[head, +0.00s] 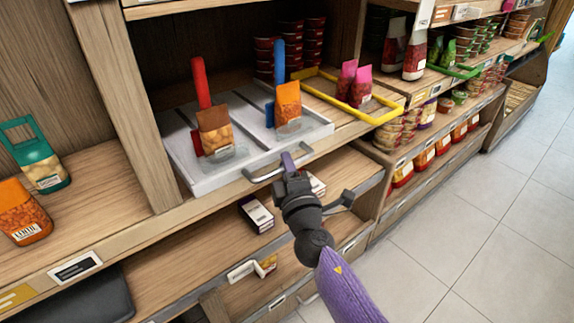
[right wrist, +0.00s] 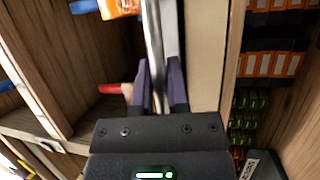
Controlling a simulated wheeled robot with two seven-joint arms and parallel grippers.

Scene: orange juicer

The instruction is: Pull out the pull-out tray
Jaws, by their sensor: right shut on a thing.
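The pull-out tray (head: 186,160) is a flat white-grey board on the wooden shelf, its front side close to the shelf's front edge. It carries a red divider, a blue divider and two snack bags. A metal handle (head: 262,175) runs along its front. My right gripper (head: 289,163) is shut on this handle in the head view. In the right wrist view the two dark purple fingers (right wrist: 160,88) close around the silver handle bar (right wrist: 153,35). The gripped stretch of the handle is partly hidden by the fingers. My left gripper is not in view.
A yellow frame (head: 388,115) and two pink bags (head: 353,85) stand right of the tray. A wooden upright (head: 125,110) stands at its left. A lower shelf with small boxes (head: 256,214) lies below. The tiled floor (head: 470,215) at right is clear.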

